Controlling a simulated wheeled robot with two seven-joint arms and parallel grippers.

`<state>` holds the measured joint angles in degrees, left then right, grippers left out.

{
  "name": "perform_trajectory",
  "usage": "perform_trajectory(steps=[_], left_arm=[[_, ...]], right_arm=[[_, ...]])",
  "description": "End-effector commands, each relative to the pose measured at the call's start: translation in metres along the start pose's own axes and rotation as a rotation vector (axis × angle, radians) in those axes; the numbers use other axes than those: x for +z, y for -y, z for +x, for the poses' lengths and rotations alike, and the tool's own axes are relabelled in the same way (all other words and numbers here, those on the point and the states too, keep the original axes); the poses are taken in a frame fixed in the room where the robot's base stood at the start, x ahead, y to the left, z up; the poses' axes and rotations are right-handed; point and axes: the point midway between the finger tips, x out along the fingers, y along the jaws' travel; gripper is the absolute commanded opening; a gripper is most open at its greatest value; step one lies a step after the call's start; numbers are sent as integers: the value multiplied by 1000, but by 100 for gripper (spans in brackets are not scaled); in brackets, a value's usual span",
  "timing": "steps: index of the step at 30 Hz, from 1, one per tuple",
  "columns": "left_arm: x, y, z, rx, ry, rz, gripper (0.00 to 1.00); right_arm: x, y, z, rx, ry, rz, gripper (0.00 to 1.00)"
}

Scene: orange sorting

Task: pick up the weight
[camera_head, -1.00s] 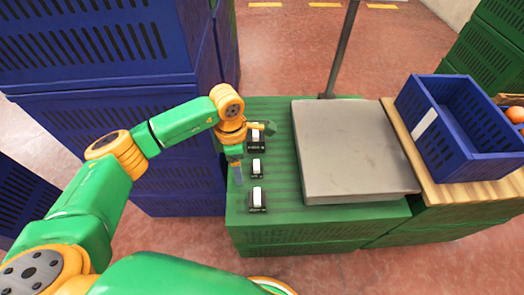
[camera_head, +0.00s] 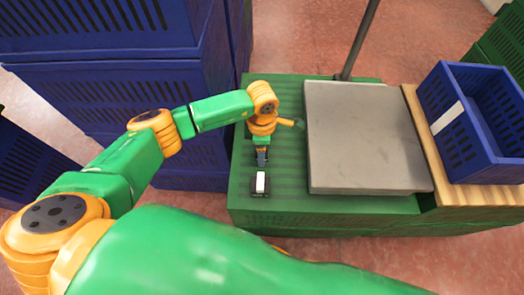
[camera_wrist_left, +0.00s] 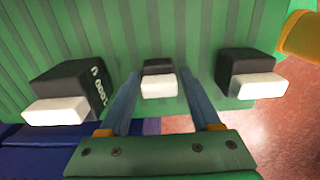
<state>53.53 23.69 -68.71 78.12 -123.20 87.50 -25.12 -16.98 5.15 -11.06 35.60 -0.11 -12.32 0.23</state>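Three black weights with white blocks stand in a row on the green crate top (camera_head: 290,205). In the head view only the nearest weight (camera_head: 260,184) shows clearly; my left arm hides the others. In the left wrist view the middle weight (camera_wrist_left: 158,68) is between the two blue fingers of my left gripper (camera_wrist_left: 160,88), which are apart, with a gap on each side. A weight with white lettering (camera_wrist_left: 75,82) is left of the fingers, another weight (camera_wrist_left: 247,66) right of them. My left gripper also shows in the head view (camera_head: 262,160), pointing down.
A grey scale plate (camera_head: 365,140) with a post (camera_head: 360,40) stands just right of the gripper. A blue crate (camera_head: 470,120) sits on a wooden board (camera_head: 425,130) farther right. Stacked blue crates (camera_head: 120,90) stand at the left.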

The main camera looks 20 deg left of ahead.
Motion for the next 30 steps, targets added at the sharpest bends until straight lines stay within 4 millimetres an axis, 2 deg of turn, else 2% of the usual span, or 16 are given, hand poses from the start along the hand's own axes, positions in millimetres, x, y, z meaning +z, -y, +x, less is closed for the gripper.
perform_trajectory(steps=[1,6,15,19,23,30], left_arm=[[0,0,0,0,0,0,47],[0,0,0,0,0,0,2],[0,0,-1,1,1,0,0],[1,-1,-11,3,3,0,0],[0,-1,-35,4,2,1,0],[10,52,-99,5,4,9,0]], right_arm=[[0,0,0,0,-1,0,100],[-2,0,0,-1,-3,0,100],[-2,3,0,-4,-4,1,100],[-3,3,-3,-5,-3,1,100],[-3,4,-9,-6,-1,-2,100],[-2,10,-26,-18,7,-6,100]])
